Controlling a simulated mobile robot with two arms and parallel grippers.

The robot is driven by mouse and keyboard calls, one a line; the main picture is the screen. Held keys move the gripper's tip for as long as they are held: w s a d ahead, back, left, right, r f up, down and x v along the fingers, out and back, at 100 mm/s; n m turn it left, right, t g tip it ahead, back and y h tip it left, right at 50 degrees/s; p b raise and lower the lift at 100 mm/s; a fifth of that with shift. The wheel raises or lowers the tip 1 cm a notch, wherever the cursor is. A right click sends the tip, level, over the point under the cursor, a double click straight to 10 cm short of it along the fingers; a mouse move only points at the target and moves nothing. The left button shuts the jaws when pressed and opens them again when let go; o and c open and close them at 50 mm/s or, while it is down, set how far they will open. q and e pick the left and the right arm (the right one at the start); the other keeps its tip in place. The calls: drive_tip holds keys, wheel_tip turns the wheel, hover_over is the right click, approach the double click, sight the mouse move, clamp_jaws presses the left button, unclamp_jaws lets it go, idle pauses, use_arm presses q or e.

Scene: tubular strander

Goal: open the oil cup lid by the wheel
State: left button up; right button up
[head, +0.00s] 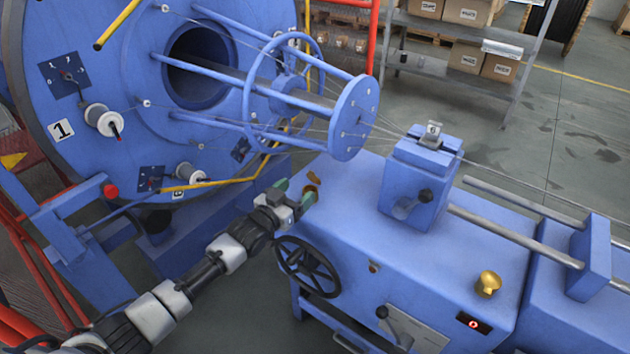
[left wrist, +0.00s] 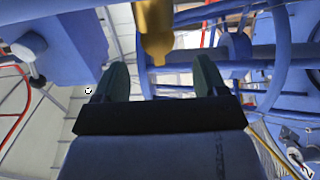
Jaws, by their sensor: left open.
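A small brass oil cup (head: 311,190) stands on the blue machine top near the black handwheel (head: 307,267). My left gripper (head: 296,194) is at this cup and partly hides it. In the left wrist view the brass cup (left wrist: 154,32) comes in from the top edge, its narrow tip pointing down toward the gap between the fingers. My left gripper (left wrist: 162,77) is open there, with dark green fingers apart and nothing held. I see no contact with the cup. Whether the lid is up or down is hard to tell. My right gripper is out of view.
A second brass cup (head: 488,284) stands farther right on the machine top. A blue block (head: 415,183) rises behind. The large blue drum (head: 150,60) and its ring cage (head: 285,95) stand close at the back left.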

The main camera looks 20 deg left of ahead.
sight(313, 178)
use_arm(q)
drive_tip(key=x, duration=0.7)
drive_tip(key=shift+d, duration=0.15)
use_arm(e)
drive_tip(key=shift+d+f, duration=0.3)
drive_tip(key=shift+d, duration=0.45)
use_arm(q)
drive_tip(key=c, duration=0.9)
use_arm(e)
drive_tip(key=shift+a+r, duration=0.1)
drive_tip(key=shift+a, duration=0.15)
